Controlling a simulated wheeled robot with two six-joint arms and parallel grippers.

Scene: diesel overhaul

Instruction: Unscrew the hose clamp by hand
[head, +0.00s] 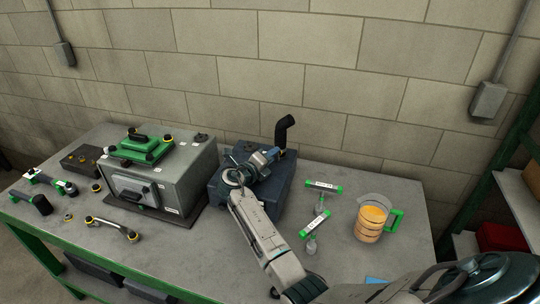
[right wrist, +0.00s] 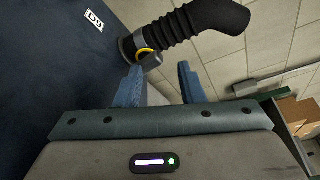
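A black ribbed hose (head: 284,130) stands up from the back of a dark blue block (head: 216,188) and bends over at its top; in the right wrist view the hose (right wrist: 185,32) fills the upper middle. The hose clamp (right wrist: 143,48) is a band around the hose's base with a yellow ring and a small dark knob. My right gripper (head: 270,157) is above the block beside the hose base. In the right wrist view its blue fingers (right wrist: 160,70) are apart, with the knob close to the left fingertip; contact cannot be told. My left gripper is not in view.
A grey box (head: 190,177) with a green-topped part stands left of the block. A clear jug (head: 373,222) with orange contents and green-ended tools (head: 315,223) lie to the right. Small parts lie at left. A block wall stands behind the table (head: 165,255).

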